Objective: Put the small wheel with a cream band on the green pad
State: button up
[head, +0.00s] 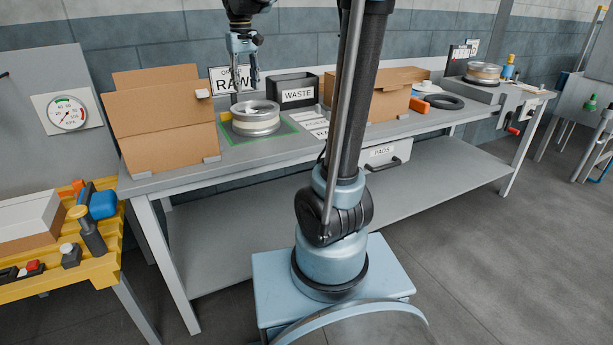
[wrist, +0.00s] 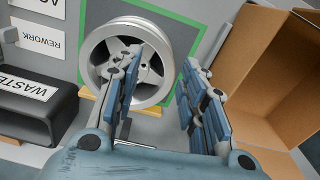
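A silver wheel with a cream band (head: 256,120) lies flat inside the green-edged pad (head: 231,139) on the bench. In the wrist view its spoked silver face (wrist: 150,75) shows inside the pad's green border (wrist: 190,24), with small wooden blocks at its edge. My gripper (head: 244,84) hangs above the wheel, apart from it. In the wrist view my gripper (wrist: 163,66) has its fingers spread with nothing between them. A second wheel with a cream band (head: 483,73) sits on a grey fixture at the bench's far right. I cannot tell surely which wheel is smaller.
An open cardboard box (head: 160,130) stands left of the pad. A black WASTE bin (head: 295,92) stands behind right, with a REWORK label (head: 313,122) beside it. Another cardboard box (head: 390,100), a black ring (head: 443,101) and an orange item (head: 419,105) lie farther right.

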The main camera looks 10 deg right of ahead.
jog(key=s+d+f+m+t, duration=0.1)
jog(key=s+d+f, duration=0.4)
jog(key=s, duration=0.3)
jog(key=s+d+f+m, duration=0.1)
jog(key=s+d+f, duration=0.3)
jog(key=s+d, duration=0.3)
jog(key=s+d+f+m, duration=0.1)
jog(key=s+d+f, duration=0.2)
jog(key=s+f, duration=1)
jog(key=shift+s+d+f+m+t, duration=0.15)
jog(key=shift+s+f+m+t, duration=0.2)
jog(key=shift+f, duration=0.25)
